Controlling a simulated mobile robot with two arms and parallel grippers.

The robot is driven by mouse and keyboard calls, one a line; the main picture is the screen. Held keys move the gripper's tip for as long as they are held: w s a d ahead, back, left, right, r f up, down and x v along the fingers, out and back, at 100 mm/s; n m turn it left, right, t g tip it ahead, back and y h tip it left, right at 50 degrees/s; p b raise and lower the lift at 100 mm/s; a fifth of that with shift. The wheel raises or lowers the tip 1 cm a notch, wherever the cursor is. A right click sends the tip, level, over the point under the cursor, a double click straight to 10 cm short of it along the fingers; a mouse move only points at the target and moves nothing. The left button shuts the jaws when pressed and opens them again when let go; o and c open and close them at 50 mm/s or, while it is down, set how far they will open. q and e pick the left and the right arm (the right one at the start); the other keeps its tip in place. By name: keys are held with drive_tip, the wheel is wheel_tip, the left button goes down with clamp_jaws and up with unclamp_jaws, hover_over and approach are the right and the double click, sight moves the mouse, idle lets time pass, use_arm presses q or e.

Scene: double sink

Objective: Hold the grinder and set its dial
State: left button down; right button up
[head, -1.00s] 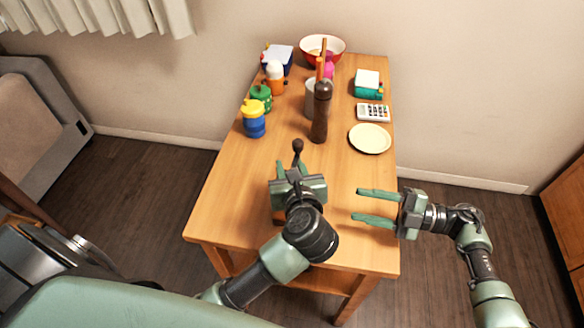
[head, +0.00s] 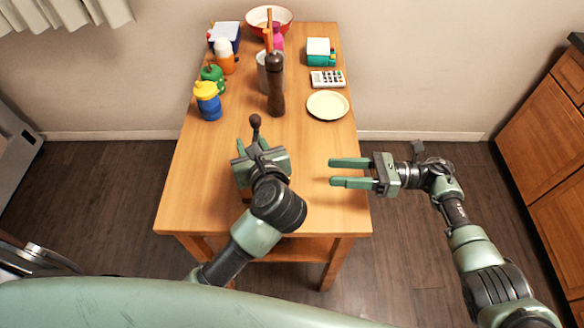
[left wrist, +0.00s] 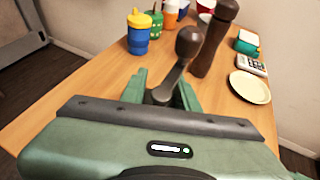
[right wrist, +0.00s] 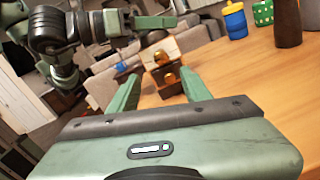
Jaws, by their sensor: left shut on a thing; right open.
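The grinder is a small wooden box mill with a crank (head: 255,126) ending in a dark round knob. My left gripper (head: 251,148) is shut on it near the front middle of the table, hiding most of its body in the head view. The crank and knob (left wrist: 188,42) rise beyond the left fingers in the left wrist view. In the right wrist view the grinder's wooden body (right wrist: 153,56) shows brass-coloured round parts on it; which one is the dial I cannot tell. My right gripper (head: 332,172) is open and empty, to the right of the grinder and apart from it.
A blue-and-yellow cup (head: 208,103) stands at left. A cream plate (head: 327,105) and a calculator (head: 327,78) lie at right. The wooden table's (head: 200,200) front is clear.

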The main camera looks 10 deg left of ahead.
drive_tip(key=s+a+n, duration=0.2)
drive_tip(key=a+n, duration=0.2)
drive_tip(key=a, duration=0.7)
drive_tip(key=shift+a+n, duration=0.15)
drive_tip(key=shift+n, duration=0.25)
drive_tip(key=shift+s, duration=0.1)
drive_tip(key=shift+c, duration=0.2)
clamp_jaws()
